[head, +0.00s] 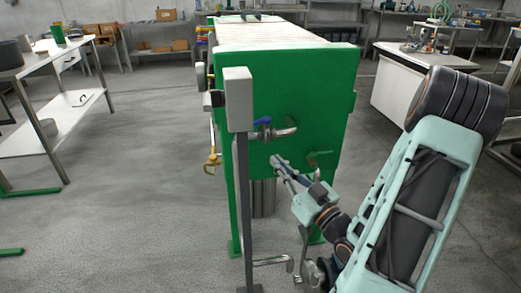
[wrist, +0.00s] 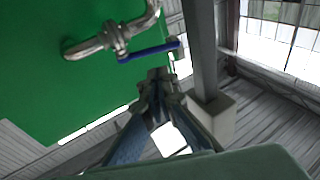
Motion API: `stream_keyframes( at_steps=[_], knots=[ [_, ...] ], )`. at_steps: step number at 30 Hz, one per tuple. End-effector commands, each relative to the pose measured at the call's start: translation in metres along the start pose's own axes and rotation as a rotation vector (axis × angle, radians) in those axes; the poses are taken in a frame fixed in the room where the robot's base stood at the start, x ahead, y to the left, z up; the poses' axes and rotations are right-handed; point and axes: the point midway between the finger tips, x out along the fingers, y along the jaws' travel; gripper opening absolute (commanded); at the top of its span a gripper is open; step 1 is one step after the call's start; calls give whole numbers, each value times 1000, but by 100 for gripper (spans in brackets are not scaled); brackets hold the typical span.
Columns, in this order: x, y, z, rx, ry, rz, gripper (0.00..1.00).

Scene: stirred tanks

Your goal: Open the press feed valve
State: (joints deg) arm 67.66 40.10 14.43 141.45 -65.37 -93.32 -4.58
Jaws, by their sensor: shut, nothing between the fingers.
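A metal feed pipe (head: 282,134) comes out of the green press end plate (head: 300,85) and carries a valve with a blue lever (head: 262,122). In the wrist view the blue lever (wrist: 148,51) sticks out sideways from the valve body on the bent pipe (wrist: 92,45). My gripper (head: 276,161) is below the lever in the head view, in front of the green plate. In the wrist view my gripper (wrist: 157,76) has its fingertips together and empty, close to the lever; I cannot tell whether they touch it.
A grey post with a box (head: 238,98) stands just left of the valve. A lower pipe (head: 270,262) bends near the floor. A steel table (head: 45,62) is far left; the floor between is clear.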

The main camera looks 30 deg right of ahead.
Motion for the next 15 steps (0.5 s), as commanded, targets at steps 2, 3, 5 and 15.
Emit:
stream_keyframes(
  at_steps=[2, 3, 5, 15],
  knots=[
    [9, -1, 0, -3, 1, -4, 0],
    [15, 0, -1, -2, 2, -3, 0],
    [26, -1, 0, -1, 1, -4, 0],
    [98, 0, 0, -1, 1, -2, 0]
  ],
)
